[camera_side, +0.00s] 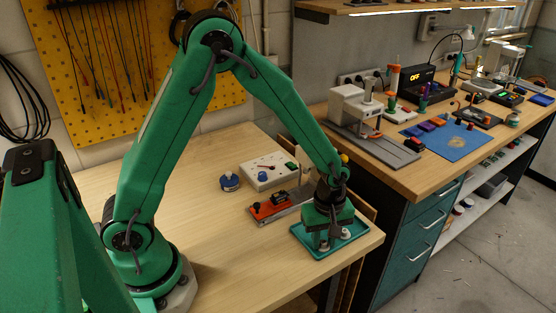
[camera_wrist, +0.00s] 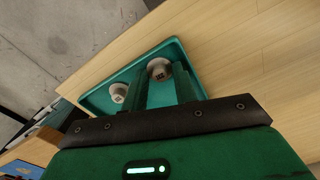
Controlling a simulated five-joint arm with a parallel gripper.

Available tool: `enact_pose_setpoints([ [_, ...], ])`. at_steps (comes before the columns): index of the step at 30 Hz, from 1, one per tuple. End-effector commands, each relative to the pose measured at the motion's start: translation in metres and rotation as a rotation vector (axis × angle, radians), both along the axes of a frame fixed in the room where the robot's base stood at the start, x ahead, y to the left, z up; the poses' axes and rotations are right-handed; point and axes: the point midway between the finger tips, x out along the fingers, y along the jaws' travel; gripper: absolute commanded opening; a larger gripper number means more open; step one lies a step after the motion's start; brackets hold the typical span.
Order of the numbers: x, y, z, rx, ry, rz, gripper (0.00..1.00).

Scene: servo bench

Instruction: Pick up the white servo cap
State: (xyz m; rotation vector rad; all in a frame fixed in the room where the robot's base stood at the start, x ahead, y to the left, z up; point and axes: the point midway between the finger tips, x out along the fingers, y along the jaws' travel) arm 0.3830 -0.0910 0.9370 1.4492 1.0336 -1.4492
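A teal tray (camera_side: 303,233) lies near the table's front right corner and fills the middle of the wrist view (camera_wrist: 97,99). Two small round whitish caps are in it. The larger-looking cap (camera_wrist: 159,69) lies at the fingertips, in line with the gap between them. The other cap (camera_wrist: 118,92) lies outside the fingers, to the left in the wrist view. My gripper (camera_side: 324,243) points down into the tray, its two fingers (camera_wrist: 162,78) apart. I cannot see clearly whether they touch the cap. Both caps look low in the tray.
A white box with a dial (camera_side: 268,172), a blue round part (camera_side: 229,182) and an orange-red fixture (camera_side: 269,209) stand behind the tray. The table's edge is close to the tray. The wooden table (camera_side: 215,245) is clear to the left. A second bench (camera_side: 430,170) stands at right.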

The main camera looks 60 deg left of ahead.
Motion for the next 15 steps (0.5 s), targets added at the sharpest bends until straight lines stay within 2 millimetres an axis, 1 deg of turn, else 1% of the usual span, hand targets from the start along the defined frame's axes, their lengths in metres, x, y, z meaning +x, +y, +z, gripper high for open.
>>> enact_pose_setpoints([
  [9, 0.0002, -0.0001, 0.0008, 0.000, -0.001, 0.000, 0.07],
  [15, 0.0007, -0.0001, 0.0085, -0.001, -0.002, 0.000, 0.07],
])
